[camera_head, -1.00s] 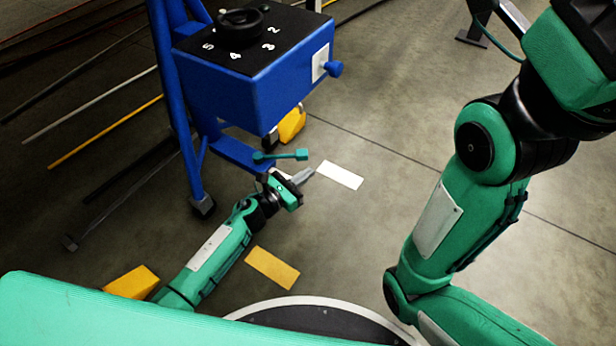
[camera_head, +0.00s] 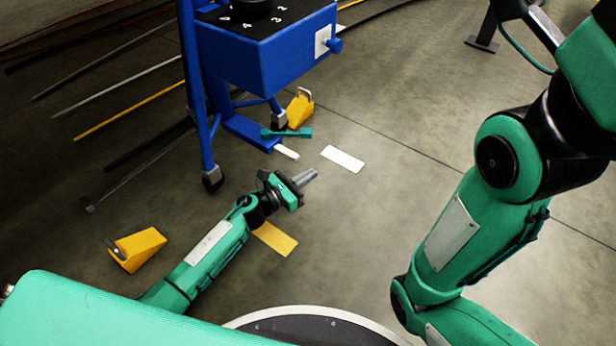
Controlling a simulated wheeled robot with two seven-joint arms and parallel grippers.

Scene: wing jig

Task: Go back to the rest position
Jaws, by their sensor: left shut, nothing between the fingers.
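My left gripper (camera_head: 305,178) is in the lower middle of the head view, at the end of my green left arm. Its grey fingers are shut with nothing between them and point up and to the right. It is apart from the blue stand and from the teal tool lying by the stand's foot. My right arm fills the right side of the view, bent upward; its gripper is out of the picture.
A blue stand (camera_head: 262,60) with a numbered dial top is at upper middle. By its foot are a teal tool (camera_head: 287,133) and a yellow wedge (camera_head: 300,110). Another yellow wedge (camera_head: 138,248) stands at left. Flat white (camera_head: 342,159) and yellow (camera_head: 275,239) plates mark the floor. Several rods lie at left.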

